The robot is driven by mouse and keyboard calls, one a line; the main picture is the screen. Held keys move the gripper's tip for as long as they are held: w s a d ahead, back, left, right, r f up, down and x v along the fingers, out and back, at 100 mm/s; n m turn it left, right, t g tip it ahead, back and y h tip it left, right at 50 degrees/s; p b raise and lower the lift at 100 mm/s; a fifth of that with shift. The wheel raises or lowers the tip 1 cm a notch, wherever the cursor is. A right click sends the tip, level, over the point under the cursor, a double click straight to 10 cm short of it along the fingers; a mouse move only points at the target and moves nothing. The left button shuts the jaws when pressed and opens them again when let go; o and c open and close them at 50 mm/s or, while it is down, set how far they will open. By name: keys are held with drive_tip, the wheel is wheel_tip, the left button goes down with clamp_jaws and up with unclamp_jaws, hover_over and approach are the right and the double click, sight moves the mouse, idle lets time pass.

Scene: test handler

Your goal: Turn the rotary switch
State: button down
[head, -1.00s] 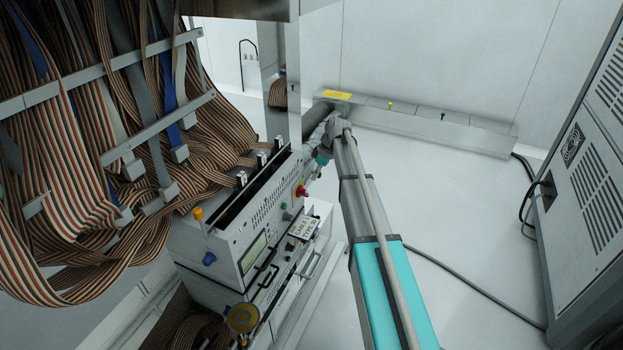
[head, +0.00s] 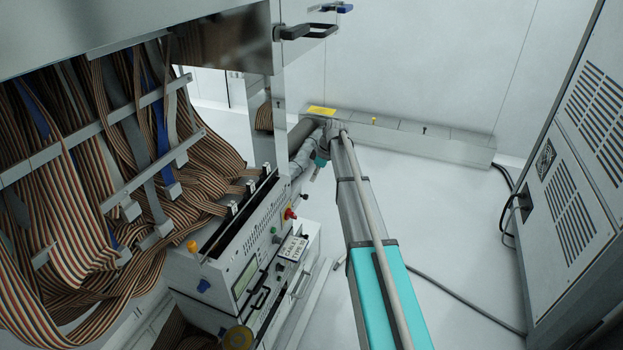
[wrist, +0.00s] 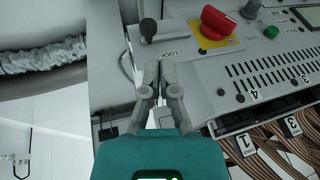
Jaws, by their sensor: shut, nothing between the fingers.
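The red rotary switch (wrist: 215,22) sits on a yellow plate on the grey panel, at the top of the wrist view. It also shows in the head view as a small red knob (head: 290,214) on the front of the test unit. My gripper (wrist: 160,70) is shut and empty, with its fingertips near the panel's edge. In the wrist view the tips lie below and left of the red switch, apart from it. A black knob (wrist: 148,28) by the word LOCK stands left of the switch. In the head view my fingers cannot be made out.
The test unit (head: 235,235) stands under hanging ribbon cables (head: 70,190). Slots and a green button (wrist: 240,98) lie right of my gripper. A corrugated hose (wrist: 45,55) is at left in the wrist view. A vented cabinet (head: 565,170) stands at right; floor between is mostly clear.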

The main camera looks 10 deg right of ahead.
drive_tip(key=shift+d+r, duration=0.1)
drive_tip(key=c, duration=1.1)
unclamp_jaws()
drive_tip(key=shift+s, duration=0.1)
drive_tip(key=shift+o, duration=1.2)
drive_tip(key=shift+s+r, duration=0.1)
drive_tip(key=shift+s, duration=0.1)
drive_tip(key=shift+o, duration=1.1)
drive_tip(key=s+a+r+m+h+p, duration=0.1)
drive_tip(key=s+a+r+m+p, duration=0.1)
drive_tip(key=s, duration=0.7)
drive_tip(key=s+a+r+m+h+p, duration=0.1)
drive_tip(key=s+a+r+m+p, duration=0.1)
drive_tip(key=s, duration=0.7)
drive_tip(key=shift+a+r+m+p, duration=0.3)
drive_tip(key=shift+a+m+p, duration=0.6)
drive_tip(key=shift+m+p, duration=0.1)
drive_tip(key=s+a+r+m+h+p, duration=0.1)
drive_tip(key=s+r+m+p, duration=0.1)
drive_tip(key=s, duration=0.6)
drive_tip(key=s+r+m+h+p, duration=0.1)
drive_tip(key=s+r+m+p, duration=0.1)
drive_tip(key=s, duration=0.5)
drive_tip(key=shift+s+a+m+h, duration=0.3)
drive_tip(key=shift+s+a+m, duration=0.1)
drive_tip(key=shift+m, duration=0.3)
